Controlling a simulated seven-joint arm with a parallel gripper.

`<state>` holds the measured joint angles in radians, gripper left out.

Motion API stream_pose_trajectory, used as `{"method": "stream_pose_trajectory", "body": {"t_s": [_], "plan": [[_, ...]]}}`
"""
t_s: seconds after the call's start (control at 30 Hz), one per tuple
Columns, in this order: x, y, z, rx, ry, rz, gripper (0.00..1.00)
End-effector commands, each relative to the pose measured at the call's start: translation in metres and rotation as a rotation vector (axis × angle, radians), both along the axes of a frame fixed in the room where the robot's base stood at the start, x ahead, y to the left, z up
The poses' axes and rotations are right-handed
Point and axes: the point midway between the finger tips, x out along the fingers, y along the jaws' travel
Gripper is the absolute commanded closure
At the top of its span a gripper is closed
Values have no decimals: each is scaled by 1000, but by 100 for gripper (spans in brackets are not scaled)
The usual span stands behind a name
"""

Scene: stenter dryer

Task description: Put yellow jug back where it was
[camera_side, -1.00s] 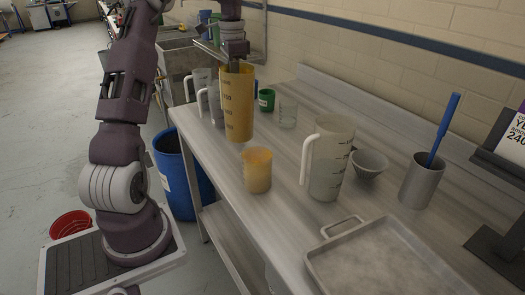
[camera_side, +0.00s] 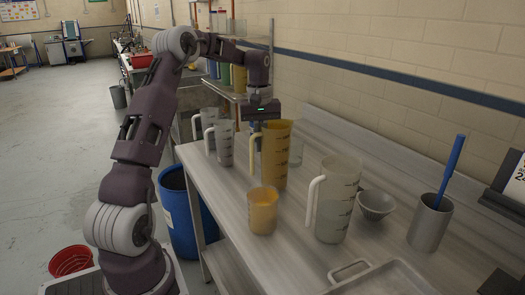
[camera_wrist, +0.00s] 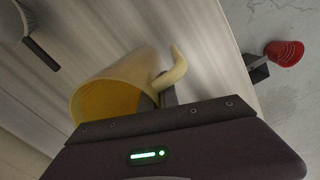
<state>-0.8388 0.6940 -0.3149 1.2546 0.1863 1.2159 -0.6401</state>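The yellow jug (camera_side: 276,158) is upright over the steel bench in the side view, behind the small beaker of orange liquid. I cannot tell whether its base touches the bench. My gripper (camera_side: 257,130) points down at the jug's handle side, its body just above the rim. In the wrist view the jug (camera_wrist: 112,100) shows its open mouth and curved handle, with a grey finger of my gripper (camera_wrist: 167,92) between handle and wall. The gripper appears shut on the jug; the other finger is hidden.
The small orange beaker (camera_side: 263,212), a clear jug (camera_side: 336,200), a grey bowl (camera_side: 376,204) and a steel pot with a blue brush (camera_side: 430,222) stand to the front and right. Two pale jugs (camera_side: 222,142) stand left. A glass beaker (camera_side: 296,150) is close behind. A tray (camera_side: 385,280) lies in front.

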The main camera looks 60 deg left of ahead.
Motion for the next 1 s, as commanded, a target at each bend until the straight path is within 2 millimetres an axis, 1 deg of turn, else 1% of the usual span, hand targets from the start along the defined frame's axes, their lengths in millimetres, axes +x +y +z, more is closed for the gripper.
{"method": "stream_pose_trajectory", "body": {"t_s": [0.03,0.1,0.4,0.53,0.87,0.97,1.0], "plan": [[0,0,-7,-1,0,0,100],[0,0,-11,1,-1,-2,100],[0,0,-13,1,-1,-2,100],[0,0,-14,1,-1,-2,74],[0,0,-12,1,-2,-2,73],[1,1,-3,3,-3,-1,73],[1,1,4,4,-4,-1,73]]}}
